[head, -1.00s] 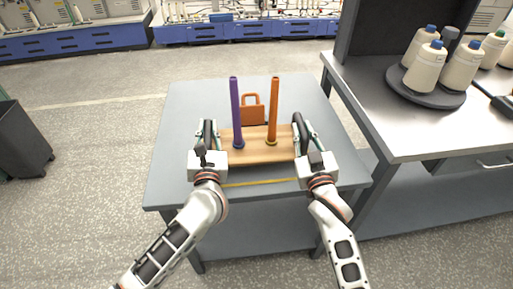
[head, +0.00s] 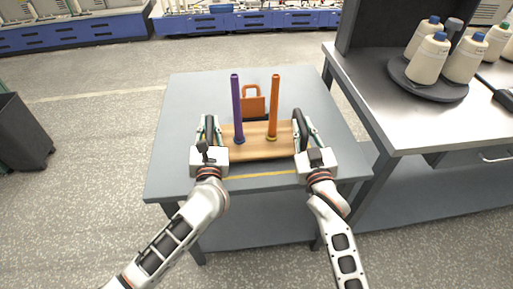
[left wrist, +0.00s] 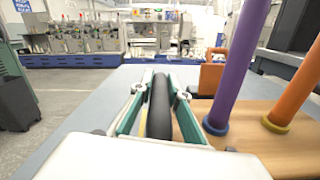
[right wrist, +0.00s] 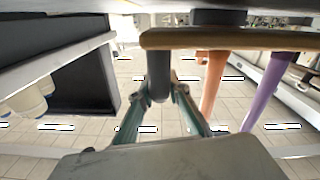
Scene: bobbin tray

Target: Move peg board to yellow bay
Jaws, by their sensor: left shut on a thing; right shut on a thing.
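The peg board (head: 258,152) is a wooden board with a purple peg (head: 237,108) and an orange peg (head: 274,105) standing upright on it. It is over the grey table, with a dark handle at each end. My left gripper (head: 210,132) is shut on the left handle, which shows in the left wrist view (left wrist: 160,105). My right gripper (head: 299,130) is shut on the right handle, seen in the right wrist view (right wrist: 158,75). A yellow line (head: 262,174) crosses the table in front of the board; the rest of any yellow bay is hidden. I cannot tell whether the board touches the table.
An orange case-like object with a handle (head: 253,105) stands just behind the board. A bench (head: 400,120) with a round dark tray of bobbins (head: 428,86) is close on the right. A dark bin (head: 20,135) stands at left. The table's left part is clear.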

